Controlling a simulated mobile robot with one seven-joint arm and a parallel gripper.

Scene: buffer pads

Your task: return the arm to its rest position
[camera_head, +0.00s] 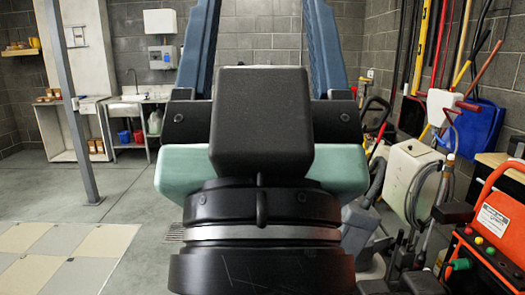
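Dark, rounded links with a pale metal band, which look like part of my own arm, fill the middle of the head view and hide much of the room behind them. My gripper and its fingertips cannot be made out in this view. No buffer pad can be made out either.
A grey post (73,100) stands at the left, near a sink (133,110) and a shelf unit (66,130). Pale floor mats (80,242) lie at lower left. An orange machine (492,228) and cleaning equipment (408,185) crowd the right. Open concrete floor (125,187) shows at left.

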